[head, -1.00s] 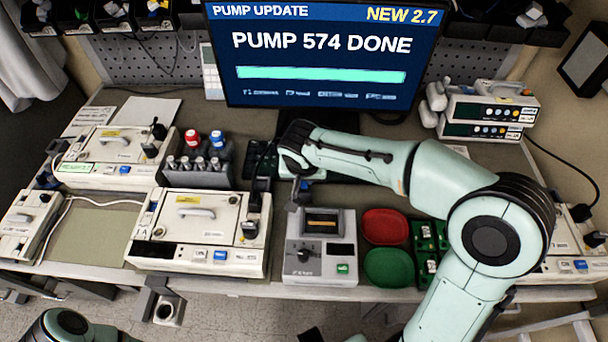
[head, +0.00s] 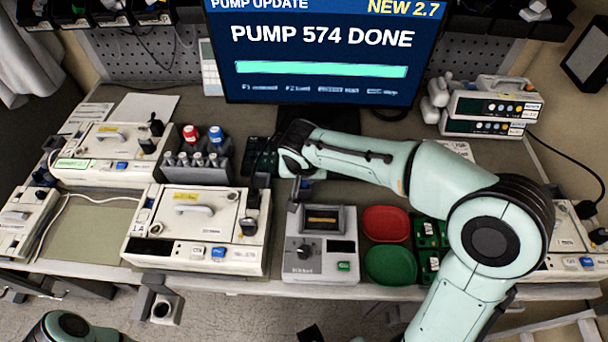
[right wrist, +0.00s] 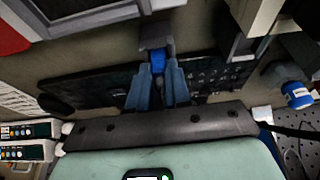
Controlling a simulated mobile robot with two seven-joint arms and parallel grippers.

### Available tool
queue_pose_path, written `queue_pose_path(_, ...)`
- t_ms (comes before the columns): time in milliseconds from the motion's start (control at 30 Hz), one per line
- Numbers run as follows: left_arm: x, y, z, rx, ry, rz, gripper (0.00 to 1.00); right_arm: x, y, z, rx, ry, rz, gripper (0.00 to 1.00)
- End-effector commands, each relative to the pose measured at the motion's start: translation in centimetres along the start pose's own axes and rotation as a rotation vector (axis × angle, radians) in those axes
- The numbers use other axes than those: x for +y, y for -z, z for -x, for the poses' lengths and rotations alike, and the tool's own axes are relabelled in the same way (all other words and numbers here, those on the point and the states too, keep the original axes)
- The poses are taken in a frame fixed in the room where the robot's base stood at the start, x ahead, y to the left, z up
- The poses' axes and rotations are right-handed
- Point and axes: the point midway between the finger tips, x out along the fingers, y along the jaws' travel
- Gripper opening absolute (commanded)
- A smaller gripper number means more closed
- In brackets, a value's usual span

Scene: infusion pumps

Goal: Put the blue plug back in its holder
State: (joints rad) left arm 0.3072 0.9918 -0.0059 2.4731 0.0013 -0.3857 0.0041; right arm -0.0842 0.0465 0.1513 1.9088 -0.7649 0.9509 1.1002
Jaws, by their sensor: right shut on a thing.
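My right gripper (right wrist: 158,82) is shut on the blue plug (right wrist: 158,61), which shows between its fingertips. A small grey block (right wrist: 155,33) lies just beyond the plug; I cannot tell whether the two touch. In the head view my right gripper (head: 302,184) is small and partly hidden by its wrist, at the back left of the grey tester (head: 321,262). A grey block (head: 293,198) stands at the tester's left side there and may be the holder.
A dark rack (head: 205,174) with red- and blue-capped items and several grey ones stands left of my right gripper. A white pump (head: 190,258) is left of the tester. Red (head: 385,224) and green (head: 390,265) trays are to its right. A black keyboard (right wrist: 100,84) lies behind.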

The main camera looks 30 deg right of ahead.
Motion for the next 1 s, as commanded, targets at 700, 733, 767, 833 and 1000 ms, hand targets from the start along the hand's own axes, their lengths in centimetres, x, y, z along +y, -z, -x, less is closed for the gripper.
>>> queue_pose_path(700, -0.1, 0.0, -0.2, -0.001, 0.000, 0.000, 0.00, 0.0, -0.1, -0.2, 0.001, 0.000, 0.000, 0.47)
queue_pose_path(733, -0.1, 0.0, -0.2, -0.001, 0.000, 0.000, 0.00, 0.0, -0.1, -0.2, 0.000, 0.000, 0.000, 0.47)
queue_pose_path(767, -0.1, 0.0, -0.2, -0.001, 0.000, 0.000, 0.00, 0.0, -0.1, -0.2, 0.001, 0.000, 0.000, 0.47)
queue_pose_path(833, -0.1, 0.0, -0.2, -0.001, 0.000, 0.000, 0.00, 0.0, 0.0, -0.2, 0.000, 0.000, 0.000, 0.47)
queue_pose_path(1000, 0.2, 0.1, 0.5, 0.002, -0.001, -0.001, 0.00, 0.0, 0.4, 0.8, 0.002, 0.001, 0.000, 0.47)
